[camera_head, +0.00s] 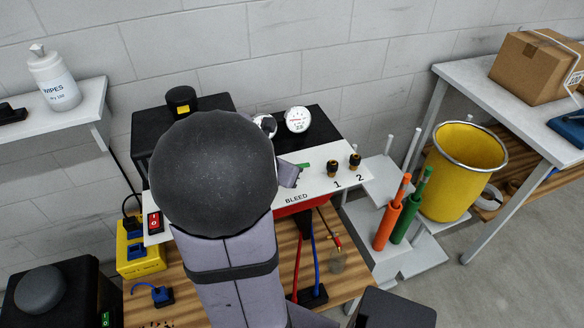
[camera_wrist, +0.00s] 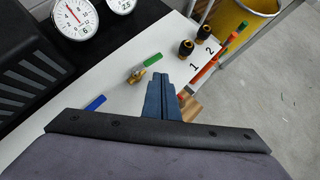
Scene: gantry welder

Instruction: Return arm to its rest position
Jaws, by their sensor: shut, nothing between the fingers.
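My gripper (camera_wrist: 162,92) is shut and empty in the wrist view. It is over the white panel (camera_wrist: 60,125), near its edge, just right of a brass valve with a green handle (camera_wrist: 148,62). I cannot tell how high it is above the panel. In the head view my arm rises in the middle, and its large dark round joint hides most of the gripper and part of the panel (camera_head: 318,184) marked BLEED. The green handle (camera_head: 303,166) shows just right of the arm there.
Two black-and-brass fittings (camera_head: 344,166) marked 1 and 2 stand on the panel, with a gauge (camera_head: 298,120) behind. A blue handle (camera_wrist: 95,103) lies left of my gripper. Orange (camera_head: 391,220) and green rods and a yellow bin (camera_head: 455,175) stand right. Hoses hang below the panel.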

